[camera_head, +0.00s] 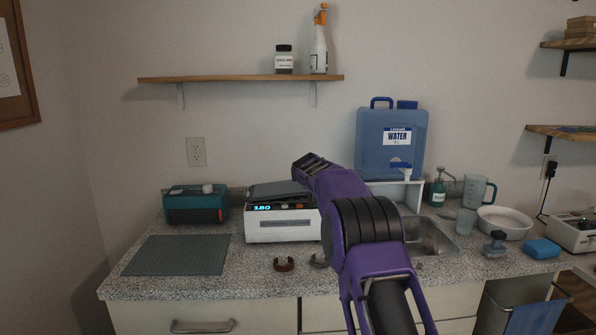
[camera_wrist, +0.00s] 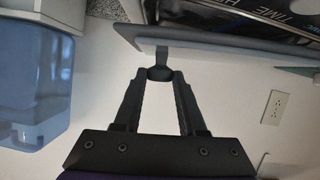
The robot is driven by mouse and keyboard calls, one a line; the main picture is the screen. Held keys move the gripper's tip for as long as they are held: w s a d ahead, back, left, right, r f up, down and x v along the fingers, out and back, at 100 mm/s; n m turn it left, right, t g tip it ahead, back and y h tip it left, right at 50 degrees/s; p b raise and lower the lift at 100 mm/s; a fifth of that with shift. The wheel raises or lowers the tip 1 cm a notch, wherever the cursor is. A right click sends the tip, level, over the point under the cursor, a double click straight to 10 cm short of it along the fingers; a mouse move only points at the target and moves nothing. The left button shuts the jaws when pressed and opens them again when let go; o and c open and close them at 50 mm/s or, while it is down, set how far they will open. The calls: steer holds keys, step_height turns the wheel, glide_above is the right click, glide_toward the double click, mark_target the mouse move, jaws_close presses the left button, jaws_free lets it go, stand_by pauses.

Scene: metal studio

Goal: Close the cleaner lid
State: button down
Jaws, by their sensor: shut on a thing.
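The cleaner (camera_head: 283,226) is a white box on the counter with a lit display reading 180. Its grey lid (camera_head: 275,190) shows at the top of the box, left of my gripper, and looks tilted. In the wrist view the lid (camera_wrist: 205,42) is a grey-blue panel with a dark knob (camera_wrist: 160,73) on its edge. My gripper (camera_wrist: 160,82) is shut on that knob, with the fingertips on either side of it. In the head view my gripper (camera_head: 310,165) is partly hidden behind my purple arm, and the right end of the cleaner is covered.
A blue water tank (camera_head: 372,150) stands close on the right, above the sink (camera_head: 430,240). A teal device (camera_head: 194,208) is at left, with a grey mat (camera_head: 178,255) before it. Brown ring (camera_head: 284,265) lies in front. A wooden shelf (camera_head: 240,79) is above.

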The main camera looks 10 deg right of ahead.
steer(key=shift+d+f+m+y+b, duration=0.15)
steer(key=shift+d+f+m+y, duration=0.1)
steer(key=shift+f, duration=0.4)
steer(key=shift+d+f+m+y+b, duration=0.15)
steer(key=shift+f+m, duration=0.1)
steer(key=shift+f, duration=0.5)
steer(key=c, duration=0.5)
jaws_free()
steer(key=shift+s+a+r, duration=0.1)
steer(key=shift+s+r, duration=0.3)
steer(key=shift+s, duration=0.1)
steer(key=b+v, duration=0.1)
steer(key=v, duration=1.5)
steer(key=shift+s, duration=0.15)
